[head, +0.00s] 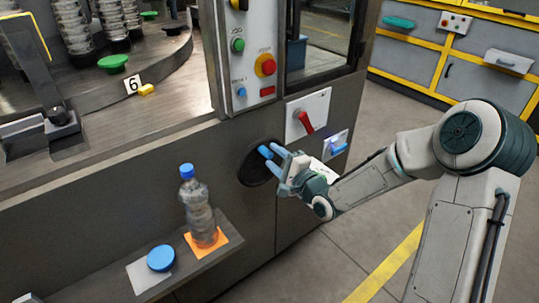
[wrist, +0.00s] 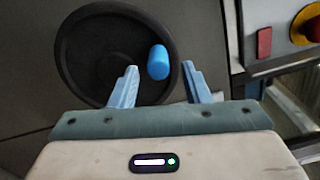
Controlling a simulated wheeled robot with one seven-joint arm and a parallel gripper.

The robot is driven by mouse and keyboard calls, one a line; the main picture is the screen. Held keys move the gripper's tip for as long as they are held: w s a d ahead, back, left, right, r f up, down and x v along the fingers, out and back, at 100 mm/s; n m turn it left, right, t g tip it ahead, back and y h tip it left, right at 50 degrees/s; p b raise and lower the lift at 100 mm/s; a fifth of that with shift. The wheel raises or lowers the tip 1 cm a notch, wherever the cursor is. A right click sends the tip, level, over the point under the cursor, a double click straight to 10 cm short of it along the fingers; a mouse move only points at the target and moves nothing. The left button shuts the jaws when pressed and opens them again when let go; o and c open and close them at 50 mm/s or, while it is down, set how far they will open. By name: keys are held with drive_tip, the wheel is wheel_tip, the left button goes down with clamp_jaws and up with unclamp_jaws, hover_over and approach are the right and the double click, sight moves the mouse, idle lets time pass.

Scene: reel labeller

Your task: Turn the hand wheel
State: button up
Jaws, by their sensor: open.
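The hand wheel (head: 252,172) is a black disc on the grey front of the machine. In the wrist view the wheel (wrist: 96,60) fills the upper left, with its blue knob (wrist: 158,62) standing out near its right side. The knob also shows in the head view (head: 265,152). My gripper (head: 280,168) is at the wheel, its fingers pointing toward it. In the wrist view my gripper (wrist: 159,72) is open, with one fingertip on each side of the knob and gaps visible between. Whether either finger touches the knob I cannot tell.
A red lever switch (head: 305,121) and a blue handle (head: 338,149) sit right of the wheel. Buttons (head: 265,65) are above. A shelf (head: 190,270) at lower left holds a bottle (head: 199,210) and a blue round lid (head: 161,258). Open floor lies to the right.

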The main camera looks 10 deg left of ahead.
drive_tip(key=v, duration=1.1)
drive_tip(key=shift+s+p, duration=0.25)
drive_tip(key=shift+p, duration=0.1)
drive_tip(key=shift+d, duration=0.15)
